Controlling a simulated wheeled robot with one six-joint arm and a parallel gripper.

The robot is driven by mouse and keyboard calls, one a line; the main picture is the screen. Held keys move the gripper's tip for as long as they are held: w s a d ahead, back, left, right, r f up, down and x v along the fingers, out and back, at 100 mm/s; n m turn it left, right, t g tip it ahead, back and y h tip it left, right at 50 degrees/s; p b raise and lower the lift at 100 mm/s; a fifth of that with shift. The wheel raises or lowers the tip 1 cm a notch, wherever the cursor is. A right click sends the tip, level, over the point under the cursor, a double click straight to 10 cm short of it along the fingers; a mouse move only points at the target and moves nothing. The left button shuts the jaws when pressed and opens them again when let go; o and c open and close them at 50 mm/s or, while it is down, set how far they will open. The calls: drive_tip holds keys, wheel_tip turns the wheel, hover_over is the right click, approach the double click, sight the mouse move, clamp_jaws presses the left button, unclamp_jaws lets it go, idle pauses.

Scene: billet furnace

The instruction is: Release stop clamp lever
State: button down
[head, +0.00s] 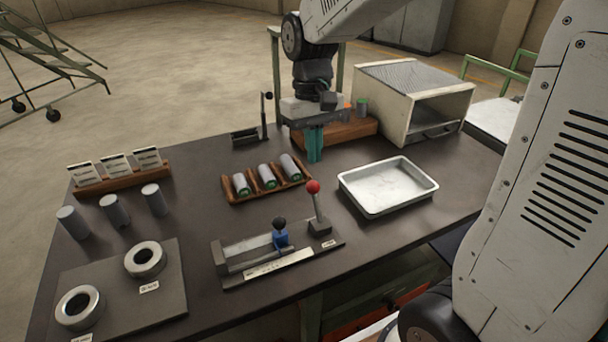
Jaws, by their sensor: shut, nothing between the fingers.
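A flat metal fixture (240,262) with a long channel and a white scale strip lies near the table's front middle. A blue stop block (281,241) with a dark-knobbed lever (279,223) sits on the channel. A taller lever with a red ball knob (314,187) stands on the fixture's right end, leaning slightly left. I cannot tell from the picture which of these is the stop clamp lever. My gripper (315,158) points down with its teal fingers shut and empty. It is behind the red knob and above the table, apart from both levers.
A wooden rack (262,196) with several grey cylinders lies behind the fixture. A white tray (432,190) is at right, and a metal furnace box (395,105) behind it. A small black lever stand (264,120) is at the back. Cylinders (153,200) and a ring plate (115,310) are at left.

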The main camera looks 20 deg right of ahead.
sight(316, 202)
drive_tip(key=w, duration=0.7)
drive_tip(key=shift+a+n+t, duration=0.3)
drive_tip(key=shift+a+n, duration=0.1)
drive_tip(key=shift+a, duration=0.05)
drive_tip(key=shift+w+f, duration=0.1)
drive_tip(key=shift+f, duration=0.05)
drive_tip(key=f, duration=0.3)
drive_tip(key=s+f, duration=0.1)
drive_tip(key=f, duration=0.6)
drive_tip(key=shift+s+a+f, duration=0.1)
drive_tip(key=shift+s+a, duration=0.1)
drive_tip(key=shift+a, duration=0.1)
drive_tip(key=shift+s+d+r, duration=0.2)
drive_tip(key=shift+s+r, duration=0.35)
drive_tip(key=shift+s, duration=0.3)
drive_tip(key=shift+s+d+r, duration=0.15)
drive_tip(key=shift+s+r, duration=0.4)
drive_tip(key=shift+s, duration=0.3)
